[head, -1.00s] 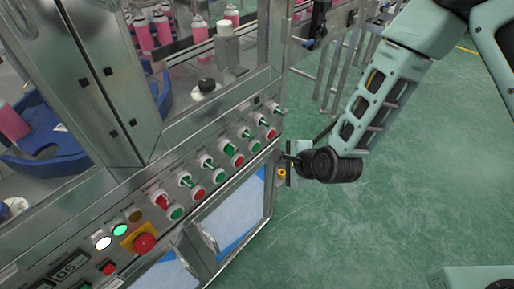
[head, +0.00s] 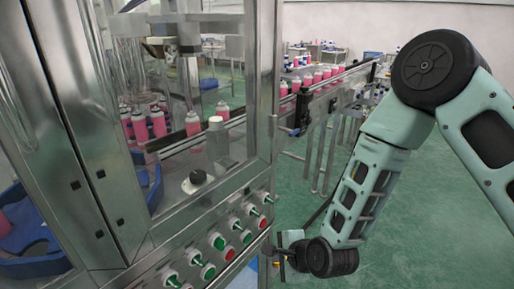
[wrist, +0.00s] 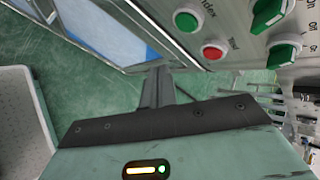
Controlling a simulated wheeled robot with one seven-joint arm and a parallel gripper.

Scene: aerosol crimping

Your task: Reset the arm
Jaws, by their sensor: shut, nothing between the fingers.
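My arm (head: 365,190) hangs at the right of the head view, bent at the elbow, with its wrist low beside the machine's front corner. My gripper (head: 277,252) shows small at the end of the wrist, near the control panel's right end. In the wrist view my gripper (wrist: 158,75) is shut and empty, its fingers together in front of the panel's lower edge. The control panel (wrist: 235,22) shows there with a green button (wrist: 187,20), a red button (wrist: 213,53) and green knobs (wrist: 285,53). Whether the fingers touch the machine cannot be told.
The crimping machine (head: 262,100) with its steel frame fills the left. Pink cans (head: 158,125) stand inside it, and more cans (head: 305,82) line a conveyor behind. Green floor (head: 420,225) is open at the right. A pale tray-like surface (wrist: 22,115) lies at the wrist view's left.

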